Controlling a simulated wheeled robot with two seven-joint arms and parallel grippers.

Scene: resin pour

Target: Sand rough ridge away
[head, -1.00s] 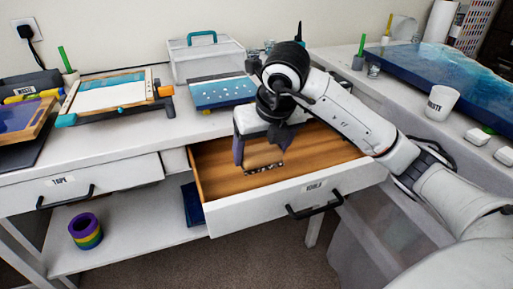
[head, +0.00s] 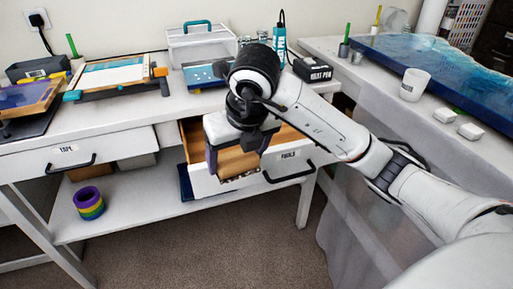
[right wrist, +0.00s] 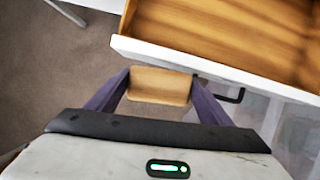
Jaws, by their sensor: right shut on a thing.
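My right gripper (head: 240,160) is shut on a tan, cork-like block, probably a sanding block (right wrist: 160,86). In the right wrist view the block sits between both purple fingers, clear of the open tools drawer (right wrist: 200,62). The blue resin slab (head: 440,65) lies on the right-hand table, well away from the gripper. I cannot make out a rough ridge on it. My left gripper is not in view.
A white cup (head: 414,85) and small white blocks (head: 445,116) stand along the right table's near edge. A heat pen box (head: 313,70), a clear bin (head: 200,45) and a screen frame (head: 112,78) stand on the left table. Tape rolls (head: 89,203) sit on the lower shelf.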

